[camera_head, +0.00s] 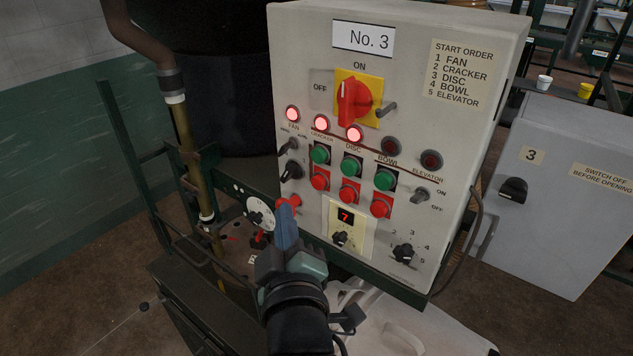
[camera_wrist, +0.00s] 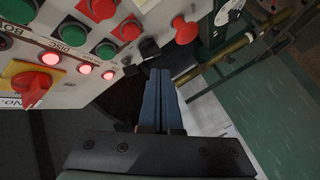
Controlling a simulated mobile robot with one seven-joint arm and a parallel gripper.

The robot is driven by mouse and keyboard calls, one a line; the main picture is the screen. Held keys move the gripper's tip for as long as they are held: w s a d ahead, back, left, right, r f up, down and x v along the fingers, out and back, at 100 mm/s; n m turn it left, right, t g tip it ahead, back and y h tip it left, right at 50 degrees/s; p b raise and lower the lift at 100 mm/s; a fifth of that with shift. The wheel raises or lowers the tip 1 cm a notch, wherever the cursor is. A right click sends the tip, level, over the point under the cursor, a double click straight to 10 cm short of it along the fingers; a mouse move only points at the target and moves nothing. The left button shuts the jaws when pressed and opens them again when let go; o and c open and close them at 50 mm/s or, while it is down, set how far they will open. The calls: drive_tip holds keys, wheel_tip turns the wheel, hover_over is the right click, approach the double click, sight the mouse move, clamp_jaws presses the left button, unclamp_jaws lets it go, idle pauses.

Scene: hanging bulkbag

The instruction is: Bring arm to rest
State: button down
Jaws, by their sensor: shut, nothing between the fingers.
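My gripper (camera_head: 285,222) is in front of the lower left part of the grey No. 3 control panel (camera_head: 303,60). Its blue fingers are shut and hold nothing. In the wrist view the shut fingers (camera_wrist: 160,85) point past the panel edge, close to a black knob and a red mushroom button (camera_wrist: 184,30). In the head view the red tip beside the fingertips looks like that button, partly hidden by my gripper. Whether the fingers touch the panel is unclear.
The panel carries a red rotary switch (camera_head: 353,98) on yellow, green and red buttons, and several lamps, some lit. A white dial (camera_head: 259,212) is left of my gripper. A grey cabinet (camera_head: 545,235) stands at right. A brass pipe (camera_head: 187,150) stands left.

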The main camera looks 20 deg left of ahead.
idle(0.4)
drive_tip(key=d+r+m+t+h+b, duration=0.1)
drive_tip(key=d+r+m+t, duration=0.25)
drive_tip(key=r, duration=0.55)
drive_tip(key=d+r+m+t+h+b, duration=0.25)
drive_tip(key=d+r, duration=0.25)
drive_tip(key=r, duration=0.4)
drive_tip(key=s+d+r+m+t+h, duration=0.2)
drive_tip(key=s+d+r+m+t, duration=0.1)
drive_tip(key=r, duration=0.4)
drive_tip(key=s+d+r+m+t+h+b, duration=0.1)
drive_tip(key=s+d+r+m+t+h, duration=0.1)
drive_tip(key=s+r+m, duration=0.4)
drive_tip(key=shift+s+d+r+t, duration=0.35)
drive_tip(key=shift+s+d+t, duration=0.2)
drive_tip(key=shift+d, duration=0.6)
drive_tip(key=shift+f, duration=0.15)
